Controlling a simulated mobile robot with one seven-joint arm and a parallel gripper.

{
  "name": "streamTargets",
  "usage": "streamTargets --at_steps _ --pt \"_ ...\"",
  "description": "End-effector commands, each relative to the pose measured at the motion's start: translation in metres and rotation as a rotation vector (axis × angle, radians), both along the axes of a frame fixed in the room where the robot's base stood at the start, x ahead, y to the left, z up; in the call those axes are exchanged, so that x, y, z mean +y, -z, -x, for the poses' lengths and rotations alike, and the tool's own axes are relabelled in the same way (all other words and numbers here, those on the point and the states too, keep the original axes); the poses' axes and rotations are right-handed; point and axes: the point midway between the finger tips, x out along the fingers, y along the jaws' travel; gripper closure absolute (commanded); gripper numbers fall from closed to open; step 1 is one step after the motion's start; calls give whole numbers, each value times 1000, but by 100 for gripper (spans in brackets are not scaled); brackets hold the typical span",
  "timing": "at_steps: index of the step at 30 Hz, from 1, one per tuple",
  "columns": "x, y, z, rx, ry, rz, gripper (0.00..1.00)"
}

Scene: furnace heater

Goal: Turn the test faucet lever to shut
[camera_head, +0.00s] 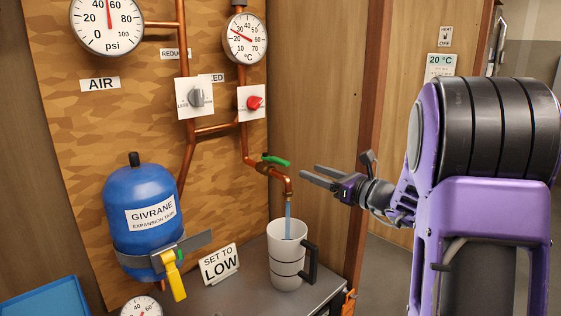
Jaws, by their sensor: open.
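The test faucet (264,169) is a brass tap at the lower end of a copper pipe. Its green lever (276,160) points to the right, and water (288,219) runs from the spout down into a white mug. My gripper (309,176) is open and empty. It sits just to the right of the faucet spout, a little lower than the lever, with its fingers pointing left. I see no contact between the fingers and the lever, but the depth gap is hard to judge.
The white mug (286,258) with a dark handle stands on a grey counter (250,285) under the spout. A blue expansion tank (139,195) with a yellow-handled valve (174,275) is at left. A SET TO LOW sign (220,265) stands beside the mug. A wooden post (367,140) rises behind my gripper.

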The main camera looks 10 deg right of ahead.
Motion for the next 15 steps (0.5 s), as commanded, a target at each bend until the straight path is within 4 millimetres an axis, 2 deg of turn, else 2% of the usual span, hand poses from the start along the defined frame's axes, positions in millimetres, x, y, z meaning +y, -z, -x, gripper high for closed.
streamTargets --at_steps 1,9,15 --pt "9 1 -9 0 -6 0 45" --pt "42 1 -59 0 -6 2 45" --pt "61 0 -89 -1 -4 2 45"
